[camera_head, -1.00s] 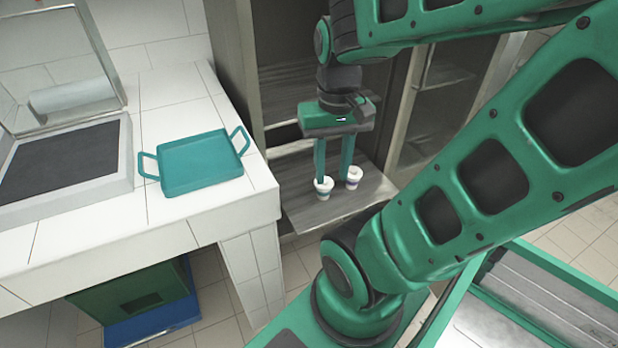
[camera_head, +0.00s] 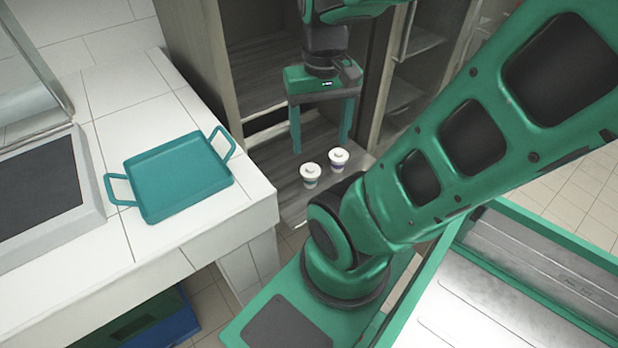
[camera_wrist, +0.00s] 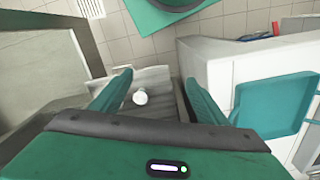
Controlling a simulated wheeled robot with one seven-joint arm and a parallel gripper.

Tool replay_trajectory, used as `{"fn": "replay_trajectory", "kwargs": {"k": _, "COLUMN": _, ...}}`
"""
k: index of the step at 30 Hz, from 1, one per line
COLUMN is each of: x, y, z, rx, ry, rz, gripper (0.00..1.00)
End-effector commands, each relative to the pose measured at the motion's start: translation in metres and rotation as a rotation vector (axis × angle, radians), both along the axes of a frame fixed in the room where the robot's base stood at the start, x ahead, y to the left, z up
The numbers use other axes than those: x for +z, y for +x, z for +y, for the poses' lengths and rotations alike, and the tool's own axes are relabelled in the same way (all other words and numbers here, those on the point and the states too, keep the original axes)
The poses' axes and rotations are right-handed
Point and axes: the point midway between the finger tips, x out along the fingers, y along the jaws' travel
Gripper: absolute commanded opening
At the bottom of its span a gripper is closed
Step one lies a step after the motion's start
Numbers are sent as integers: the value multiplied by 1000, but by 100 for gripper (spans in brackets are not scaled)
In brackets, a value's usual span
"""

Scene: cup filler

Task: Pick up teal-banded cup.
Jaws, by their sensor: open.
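Two white lidded cups stand upright on the low wooden shelf (camera_head: 290,205) in the head view. The left cup (camera_head: 310,177) and the right cup (camera_head: 338,162) each have a coloured band. The bands are too small for me to tell surely which is teal. My gripper (camera_head: 320,149) points down above and slightly behind the cups, open, with its fingers wide apart and nothing between them. In the wrist view, one white cup (camera_wrist: 140,97) shows beyond the open fingers, left of centre; I cannot tell which cup it is.
A teal tray (camera_head: 178,175) with two handles lies on the white tiled counter (camera_head: 255,205), left of the shelf. The wooden cabinet (camera_head: 200,60) stands close beside my gripper. Green and blue bins (camera_head: 165,320) sit under the counter.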

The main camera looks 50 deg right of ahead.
Motion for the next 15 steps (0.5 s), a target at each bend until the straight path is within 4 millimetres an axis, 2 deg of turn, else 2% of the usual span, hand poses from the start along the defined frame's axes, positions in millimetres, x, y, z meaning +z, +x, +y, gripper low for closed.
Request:
{"fn": "replay_trajectory", "kwargs": {"k": 8, "x": -33, "y": 32, "z": -41, "rx": -216, "ry": 5, "rz": 83, "gripper": 68}}
{"fn": "replay_trajectory", "kwargs": {"k": 15, "x": -85, "y": 54, "z": -82, "rx": -434, "ry": 66, "rz": 138, "gripper": 68}}
